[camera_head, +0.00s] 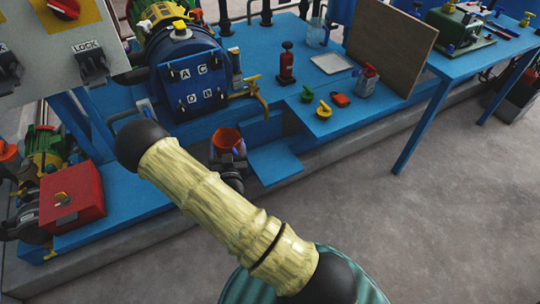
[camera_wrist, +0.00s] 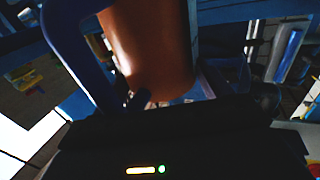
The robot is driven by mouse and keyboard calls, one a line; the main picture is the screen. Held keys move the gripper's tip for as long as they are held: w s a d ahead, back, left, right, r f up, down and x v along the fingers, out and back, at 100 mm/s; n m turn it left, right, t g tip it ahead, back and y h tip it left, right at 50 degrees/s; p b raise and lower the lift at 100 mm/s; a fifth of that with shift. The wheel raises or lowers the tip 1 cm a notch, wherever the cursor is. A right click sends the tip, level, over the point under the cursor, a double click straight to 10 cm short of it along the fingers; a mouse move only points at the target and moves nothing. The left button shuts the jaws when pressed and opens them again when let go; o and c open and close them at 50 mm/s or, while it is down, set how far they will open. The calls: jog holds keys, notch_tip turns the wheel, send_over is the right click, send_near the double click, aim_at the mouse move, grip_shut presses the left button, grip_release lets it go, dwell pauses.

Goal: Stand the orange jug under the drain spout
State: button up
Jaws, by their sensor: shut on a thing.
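The orange jug (camera_head: 227,139) shows its open top in the head view, in front of the bench and lower left of the brass drain spout (camera_head: 258,96). My gripper (camera_head: 232,172) is shut on the jug; its fingers are mostly hidden, and I cannot tell exactly where they grip. In the wrist view the jug's orange body (camera_wrist: 150,50) fills the upper middle, with a blue handle-like loop at its left. The jug appears close to upright. Its base is hidden by my arm in the head view.
A low blue shelf (camera_head: 275,162) juts out below and right of the spout. The blue drum (camera_head: 193,80) stands behind. A red box (camera_head: 72,198) is at left. Valve parts and bottles occupy the bench (camera_head: 262,60). The floor at right is clear.

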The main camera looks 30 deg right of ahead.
jog(key=shift+s+d+f+m+h+b, duration=0.15)
jog(key=shift+f+h+b, duration=0.15)
jog(key=shift+b, duration=0.2)
jog(key=shift+s+d+f+m+h+b, duration=0.1)
jog(key=shift+f+m+h+b, duration=0.15)
jog(key=shift+b, duration=0.2)
jog(key=s+d+f+m+g+h+b, duration=0.1)
jog(key=s+f+b, duration=0.1)
jog(key=b, duration=0.2)
jog(key=s+d+f+m+g+h+b, duration=0.1)
jog(key=f+h+b, duration=0.1)
jog(key=b, duration=0.3)
jog(key=s+d+f+m+g+h+b, duration=0.1)
jog(key=s+f+m+h+b, duration=0.1)
jog(key=b, duration=0.3)
jog(key=shift+s+d+f, duration=0.35)
jog(key=shift+f, duration=0.2)
jog(key=shift+s+d+g+h+b, duration=0.25)
jog(key=shift+s+g+h+b, duration=0.25)
jog(key=shift+b, duration=0.1)
jog(key=b+x, duration=0.5)
jog(key=x, duration=1.1)
jog(key=shift+w+f, duration=0.2)
jog(key=shift+w, duration=0.05)
jog(key=shift+w+d+r, duration=0.1)
jog(key=shift+d, duration=0.3)
